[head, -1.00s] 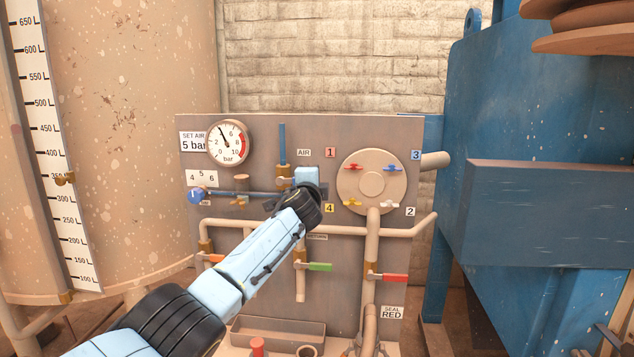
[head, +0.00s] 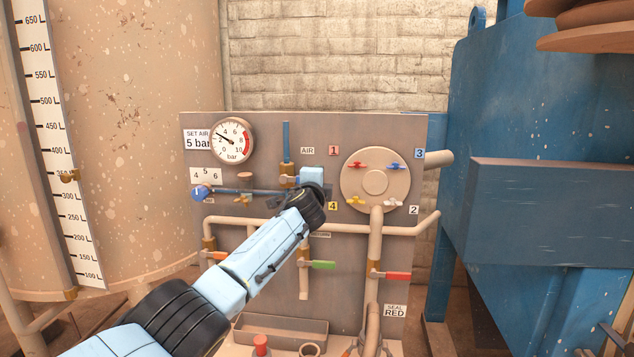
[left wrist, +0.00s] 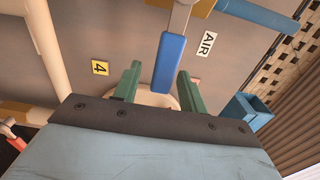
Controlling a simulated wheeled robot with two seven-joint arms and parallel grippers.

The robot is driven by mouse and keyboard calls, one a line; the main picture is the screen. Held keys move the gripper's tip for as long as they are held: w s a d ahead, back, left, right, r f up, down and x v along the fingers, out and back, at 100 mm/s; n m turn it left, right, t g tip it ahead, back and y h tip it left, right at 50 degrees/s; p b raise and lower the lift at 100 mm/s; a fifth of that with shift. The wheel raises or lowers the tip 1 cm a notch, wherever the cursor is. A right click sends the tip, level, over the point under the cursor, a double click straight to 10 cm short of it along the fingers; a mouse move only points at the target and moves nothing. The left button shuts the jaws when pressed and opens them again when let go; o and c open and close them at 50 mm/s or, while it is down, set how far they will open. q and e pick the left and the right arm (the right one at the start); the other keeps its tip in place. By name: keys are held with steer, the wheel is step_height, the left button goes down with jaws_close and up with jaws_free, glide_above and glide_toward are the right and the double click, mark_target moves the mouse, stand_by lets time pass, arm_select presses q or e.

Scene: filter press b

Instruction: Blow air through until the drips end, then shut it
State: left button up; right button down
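The AIR valve (head: 287,170) is a brass body on the blue vertical pipe. Its blue handle (left wrist: 172,62) lies across the pipe in the left wrist view. My left gripper (left wrist: 160,88) has its two green fingers spread on either side of the handle's end, with visible gaps. In the head view my left wrist hides the fingers and most of the handle. The gauge (head: 232,140) has its needle between 2 and 4 bar. An open-ended spout (head: 303,290) hangs above a tray (head: 280,325); no drips are visible. My right gripper is out of view.
A round manifold (head: 375,183) with red, blue, yellow and white handles is right of my gripper. Green (head: 322,265) and red (head: 397,276) levers sit lower. A tank with a litre scale (head: 57,150) stands left; a blue press frame (head: 540,210) stands right.

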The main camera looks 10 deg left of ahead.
arm_select(q)
steer(key=shift+s, duration=0.1)
steer(key=s+d, duration=0.1)
steer(key=s, duration=1.2)
stand_by(0.4)
steer(key=shift+s, duration=0.1)
